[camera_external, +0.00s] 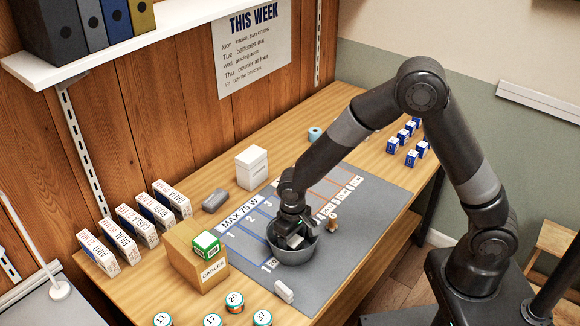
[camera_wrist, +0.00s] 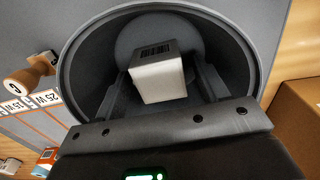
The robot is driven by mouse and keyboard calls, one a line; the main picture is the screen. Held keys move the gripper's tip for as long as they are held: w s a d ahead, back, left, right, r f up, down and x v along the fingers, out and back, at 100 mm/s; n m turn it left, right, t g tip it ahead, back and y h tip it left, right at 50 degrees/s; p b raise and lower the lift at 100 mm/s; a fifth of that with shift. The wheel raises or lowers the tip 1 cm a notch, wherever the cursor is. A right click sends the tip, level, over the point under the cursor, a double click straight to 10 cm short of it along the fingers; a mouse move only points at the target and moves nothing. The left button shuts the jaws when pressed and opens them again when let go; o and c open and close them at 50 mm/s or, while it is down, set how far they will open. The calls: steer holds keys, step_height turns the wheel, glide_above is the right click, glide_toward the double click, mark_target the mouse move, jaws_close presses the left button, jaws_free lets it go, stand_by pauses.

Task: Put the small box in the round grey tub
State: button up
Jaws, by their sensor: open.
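The round grey tub (camera_external: 292,256) stands on the grey mat near its front edge. My gripper (camera_external: 293,236) points down into it. In the wrist view, the tub (camera_wrist: 75,72) surrounds a small pale box (camera_wrist: 157,82) with a barcode on its upper face. The box is inside the tub's outline, between the two fingers of my gripper (camera_wrist: 160,78). The fingers are open, with a gap on each side of the box. The box's underside is hidden, so I cannot tell whether it rests on the tub's floor.
A brown CABLES carton (camera_external: 196,262) with a green box (camera_external: 206,243) on it stands left of the tub. A small white block (camera_external: 284,291) lies in front. A wooden-handled stamp (camera_external: 333,221) stands right of the tub. Several numbered tins (camera_external: 235,302) line the front edge.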

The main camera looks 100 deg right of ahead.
mark_target(293, 240)
step_height(293, 240, up, 11)
steer(key=s+a+r+n+t, duration=0.35)
steer(key=s+a+r, duration=0.45)
steer(key=a+r, duration=0.45)
steer(key=s+a+r+n+t, duration=0.1)
steer(key=s+a+r+n, duration=0.1)
steer(key=s, duration=0.5)
steer(key=s+a+r+n+t, duration=0.1)
steer(key=s+a+r+n, duration=0.2)
steer(key=s+a, duration=0.2)
steer(key=s, duration=0.3)
steer(key=shift+r, duration=0.35)
